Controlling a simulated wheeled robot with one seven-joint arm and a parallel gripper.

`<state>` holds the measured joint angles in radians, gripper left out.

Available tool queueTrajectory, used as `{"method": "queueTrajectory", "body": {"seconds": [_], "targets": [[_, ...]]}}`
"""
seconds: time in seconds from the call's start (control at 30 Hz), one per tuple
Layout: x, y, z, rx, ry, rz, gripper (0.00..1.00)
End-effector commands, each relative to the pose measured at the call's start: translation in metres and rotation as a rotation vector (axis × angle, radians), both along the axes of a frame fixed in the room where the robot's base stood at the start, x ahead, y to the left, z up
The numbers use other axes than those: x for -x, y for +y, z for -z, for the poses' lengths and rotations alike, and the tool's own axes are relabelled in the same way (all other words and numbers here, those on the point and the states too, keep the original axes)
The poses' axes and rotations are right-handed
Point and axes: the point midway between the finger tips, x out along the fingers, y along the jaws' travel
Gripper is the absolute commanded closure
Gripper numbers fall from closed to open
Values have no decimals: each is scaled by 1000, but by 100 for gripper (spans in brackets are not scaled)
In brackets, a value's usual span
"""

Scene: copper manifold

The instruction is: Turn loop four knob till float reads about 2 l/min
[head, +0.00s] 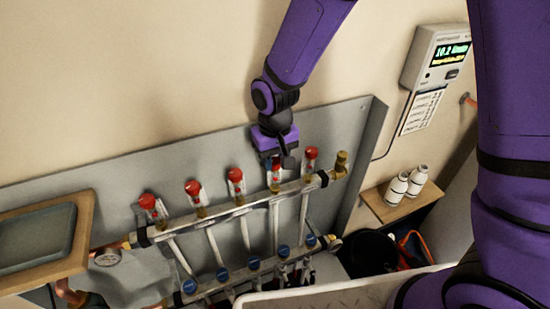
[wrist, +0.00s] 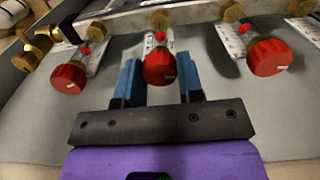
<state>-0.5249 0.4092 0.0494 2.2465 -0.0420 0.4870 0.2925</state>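Several flow meters with red knobs stand in a row on the upper manifold bar (head: 240,212). The fourth knob from the left (head: 275,162) is partly hidden by my gripper (head: 284,158), which is just above it. In the wrist view my gripper (wrist: 159,78) is open, with a blue finger on each side of a red knob (wrist: 159,67). Gaps show between the knob and both fingers, so it is not gripped. Behind this knob a white scale (wrist: 152,42) with a red float (wrist: 159,36) shows; its reading is too small to tell.
Neighbouring red knobs (wrist: 68,77) and (wrist: 267,57) flank my fingers. Blue caps (head: 254,262) line the lower bar. A wall display (head: 450,53) reads about 10.2. A wooden shelf (head: 385,207) holds two white bottles. A framed tray (head: 88,240) juts out at left.

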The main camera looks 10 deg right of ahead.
Motion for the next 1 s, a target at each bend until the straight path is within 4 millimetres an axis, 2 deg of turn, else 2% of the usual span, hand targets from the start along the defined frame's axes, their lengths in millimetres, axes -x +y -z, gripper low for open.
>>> {"method": "queueTrajectory", "body": {"seconds": [0.17, 0.5, 0.87, 0.9, 1.0], "targets": [[0, 0, 0, 0, 0, -74, 89], [0, 0, 0, 0, -1, -389, 89], [0, 1, -1, -1, -2, -422, 89], [0, 1, -1, -1, -2, -422, 61], [0, 1, -1, 0, -1, -422, 40]]}}
